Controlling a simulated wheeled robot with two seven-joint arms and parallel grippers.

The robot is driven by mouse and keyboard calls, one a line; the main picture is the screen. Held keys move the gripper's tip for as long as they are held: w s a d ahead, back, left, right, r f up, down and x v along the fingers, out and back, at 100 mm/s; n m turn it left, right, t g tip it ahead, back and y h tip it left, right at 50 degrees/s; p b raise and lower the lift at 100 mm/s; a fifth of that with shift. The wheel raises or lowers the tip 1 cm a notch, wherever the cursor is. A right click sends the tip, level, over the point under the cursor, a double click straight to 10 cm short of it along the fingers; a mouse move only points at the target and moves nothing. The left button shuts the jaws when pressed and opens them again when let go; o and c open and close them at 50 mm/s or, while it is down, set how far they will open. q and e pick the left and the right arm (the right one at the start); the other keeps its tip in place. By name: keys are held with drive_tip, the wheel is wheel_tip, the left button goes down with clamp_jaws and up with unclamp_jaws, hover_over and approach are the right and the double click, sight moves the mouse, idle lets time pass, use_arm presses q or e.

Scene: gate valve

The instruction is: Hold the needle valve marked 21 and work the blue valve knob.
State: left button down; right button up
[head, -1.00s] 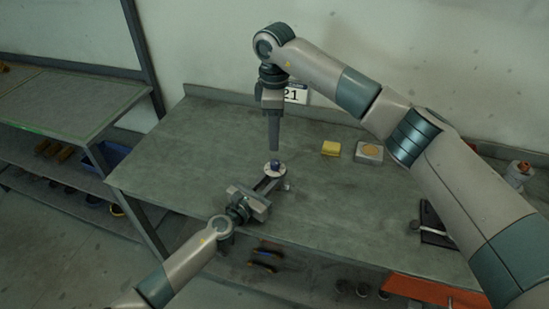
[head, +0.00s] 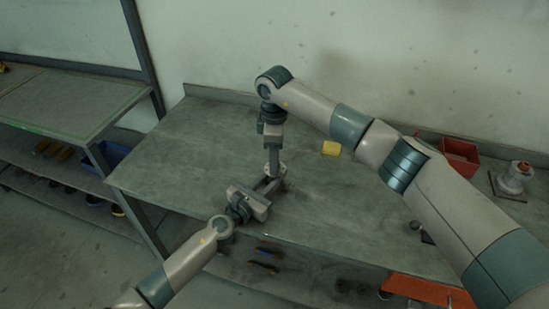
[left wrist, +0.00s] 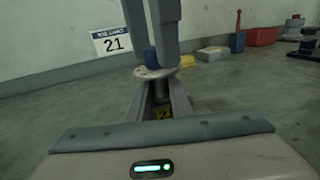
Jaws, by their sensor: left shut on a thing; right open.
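The needle valve is a small grey fitting with a round flange (left wrist: 156,72), standing at the table's front edge. My left gripper (head: 270,186) is shut on its body from the front left. The blue knob (left wrist: 150,57) sits on top of the flange. My right gripper (left wrist: 153,58) points straight down, open, with one finger on each side of the knob. In the head view the right fingers (head: 273,171) hide the knob. Whether they touch it I cannot tell.
A plate marked 21 (left wrist: 112,41) is on the back wall. A yellow block (head: 331,148) lies right of the valve. A red bin (head: 460,155) and a pale fitting (head: 514,178) stand farther right. The table left of the valve is clear.

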clamp_jaws()
